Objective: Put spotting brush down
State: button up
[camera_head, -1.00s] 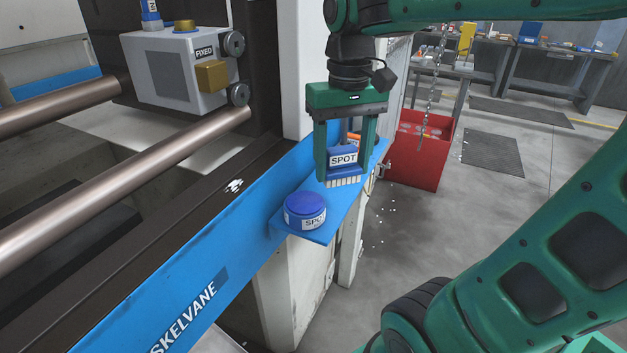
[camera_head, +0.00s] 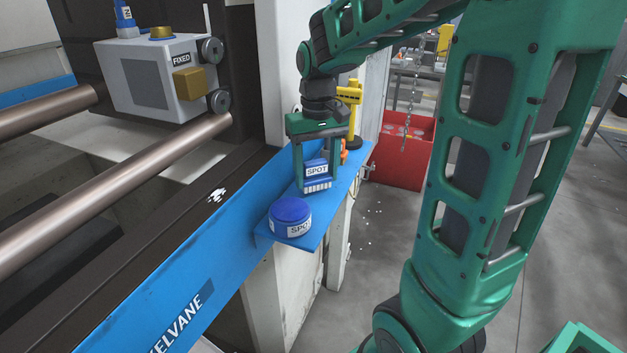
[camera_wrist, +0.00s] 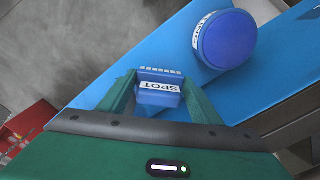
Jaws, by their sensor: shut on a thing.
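The spotting brush (camera_head: 317,170) is blue with a white SPOT label and pale bristles pointing down. My gripper (camera_head: 318,178) is shut on it, one finger on each side. The brush is upright over the blue shelf (camera_head: 325,225), behind the SPOT pot; I cannot tell whether the bristles touch the shelf. In the wrist view the brush (camera_wrist: 158,90) sits between my fingertips (camera_wrist: 158,95), with the shelf (camera_wrist: 105,60) beneath. The round blue pot labelled SPOT (camera_head: 290,218) stands at the shelf's near end, apart from the brush. It also shows in the wrist view (camera_wrist: 228,40).
A yellow tool (camera_head: 350,105) stands on the shelf's far part, with an orange item (camera_head: 343,153) close behind my gripper. The machine's steel tie bars (camera_head: 110,170) lie left. A red bin (camera_head: 405,160) stands on the floor beyond the shelf.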

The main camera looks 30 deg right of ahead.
aim_at(317, 163)
jog(key=shift+f, duration=1.1)
jog(key=o, duration=1)
jog(key=shift+f, duration=0.1)
jog(key=shift+c, duration=0.2)
notch_tip(317, 163, up, 12)
jog(key=shift+r, duration=0.1)
jog(key=s+d+f+m, duration=0.2)
jog(key=s+f, duration=0.4)
jog(key=s, duration=0.5)
jog(key=s+d+f+m, duration=0.2)
jog(key=s+f, duration=0.4)
jog(key=s, duration=0.5)
jog(key=shift+s+f, duration=0.3)
jog(key=shift+s, duration=0.05)
jog(key=shift+o, duration=0.2)
